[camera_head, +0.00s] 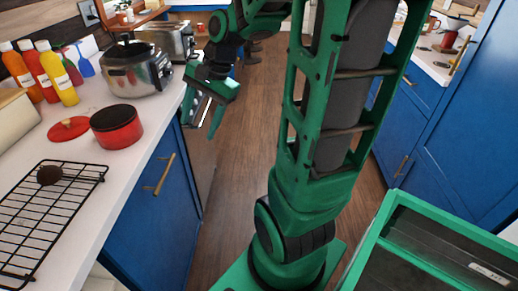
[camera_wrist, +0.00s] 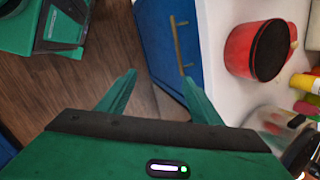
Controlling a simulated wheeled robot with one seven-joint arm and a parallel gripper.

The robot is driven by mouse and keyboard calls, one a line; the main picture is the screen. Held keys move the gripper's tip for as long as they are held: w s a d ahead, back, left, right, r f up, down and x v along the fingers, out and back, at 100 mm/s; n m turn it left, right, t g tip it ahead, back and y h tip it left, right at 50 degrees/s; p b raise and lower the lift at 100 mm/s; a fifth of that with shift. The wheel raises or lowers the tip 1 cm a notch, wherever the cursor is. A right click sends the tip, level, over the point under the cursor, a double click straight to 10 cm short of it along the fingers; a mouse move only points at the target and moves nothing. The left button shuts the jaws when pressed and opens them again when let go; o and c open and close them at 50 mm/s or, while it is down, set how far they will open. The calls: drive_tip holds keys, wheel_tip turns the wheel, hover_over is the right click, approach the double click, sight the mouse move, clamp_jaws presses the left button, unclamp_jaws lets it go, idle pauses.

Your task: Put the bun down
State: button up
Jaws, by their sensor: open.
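A small dark brown round bun (camera_head: 50,174) rests on the black wire cooling rack (camera_head: 62,200) at the left of the white counter, near the rack's far edge. My gripper (camera_head: 203,124) is open and empty. It hangs over the floor just off the counter's front edge, to the right of the red pot and well apart from the bun. In the wrist view my two fingers (camera_wrist: 160,76) are spread with nothing between them. The bun is not visible in the wrist view.
A red pot (camera_head: 117,128) stands behind the rack, its red lid (camera_head: 69,129) beside it. A metal cooker (camera_head: 136,69), a toaster (camera_head: 168,38) and several sauce bottles (camera_head: 58,76) stand farther back. Blue cabinets (camera_head: 145,213) line the counter front. The wooden aisle floor is open.

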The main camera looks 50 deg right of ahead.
drive_tip(key=s+d+f+n+g+h, duration=0.1)
drive_tip(key=s+n, duration=0.3)
drive_tip(key=s, duration=0.5)
drive_tip(key=s+d+f+n+g+h, duration=0.1)
drive_tip(key=s+n, duration=0.3)
drive_tip(key=s, duration=0.6)
drive_tip(key=shift+d+n+g+h, duration=0.3)
drive_tip(key=shift+d+g+h, duration=0.1)
drive_tip(key=shift+d+g, duration=0.3)
drive_tip(key=shift+w+f, duration=0.2)
drive_tip(key=shift+w, duration=0.4)
